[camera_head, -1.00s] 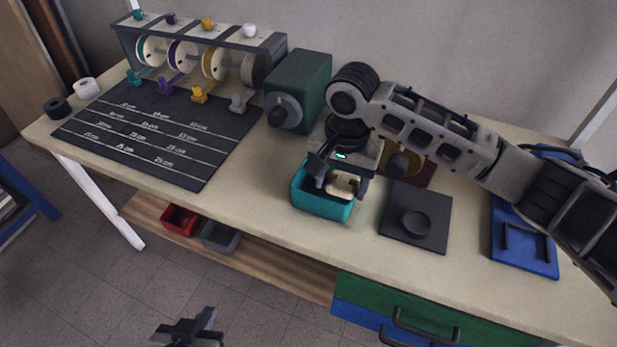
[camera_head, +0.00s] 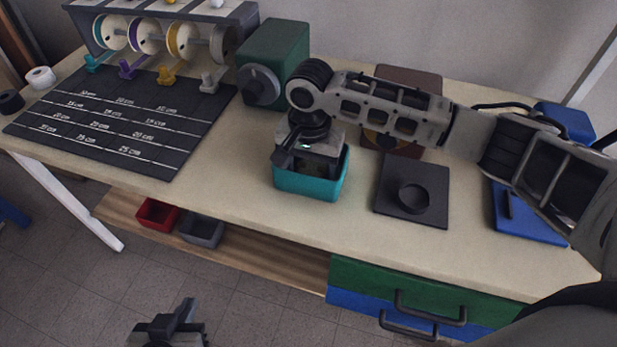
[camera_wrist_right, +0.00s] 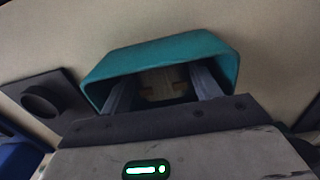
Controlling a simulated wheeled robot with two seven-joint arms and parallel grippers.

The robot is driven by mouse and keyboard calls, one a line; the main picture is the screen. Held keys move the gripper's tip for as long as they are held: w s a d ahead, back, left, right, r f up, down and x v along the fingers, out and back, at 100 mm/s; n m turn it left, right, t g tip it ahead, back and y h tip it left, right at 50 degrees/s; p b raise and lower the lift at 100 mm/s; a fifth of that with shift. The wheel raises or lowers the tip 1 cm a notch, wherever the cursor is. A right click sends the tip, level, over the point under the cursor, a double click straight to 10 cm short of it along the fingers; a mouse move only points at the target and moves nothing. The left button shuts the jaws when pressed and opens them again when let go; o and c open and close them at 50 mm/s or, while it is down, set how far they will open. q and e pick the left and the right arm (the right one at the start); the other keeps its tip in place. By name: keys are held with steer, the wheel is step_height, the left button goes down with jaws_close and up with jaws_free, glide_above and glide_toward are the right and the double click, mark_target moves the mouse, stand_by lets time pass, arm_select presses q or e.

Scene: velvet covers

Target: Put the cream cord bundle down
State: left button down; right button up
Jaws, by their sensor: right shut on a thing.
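A teal open bin (camera_head: 308,187) stands on the workbench near its front edge. My right gripper (camera_head: 309,178) points down into it from above, with its fingers below the rim. In the right wrist view the bin's rim (camera_wrist_right: 160,52) surrounds my right gripper's fingers (camera_wrist_right: 165,95). Between them is the cream cord bundle (camera_wrist_right: 163,82), and the gripper is shut on it. Whether the bundle touches the bin's floor cannot be seen. In the head view the bundle is hidden by the gripper and the bin wall. My left gripper (camera_head: 168,330) hangs low over the floor, away from the bench; its jaw state is unclear.
A black plate with a round knob (camera_head: 413,198) lies right of the bin, and a blue tray (camera_head: 520,215) lies farther right. A green machine (camera_head: 275,62) stands behind left. A black measuring mat (camera_head: 115,125) and spool rack (camera_head: 160,12) are at left.

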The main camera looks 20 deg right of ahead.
mark_target(309, 173)
steer(key=shift+f, duration=0.15)
steer(key=o, duration=0.7)
steer(key=shift+o, duration=0.2)
steer(key=shift+w+r, duration=0.1)
steer(key=shift+r, duration=0.1)
step_height(309, 173, up, 12)
steer(key=shift+p, duration=0.35)
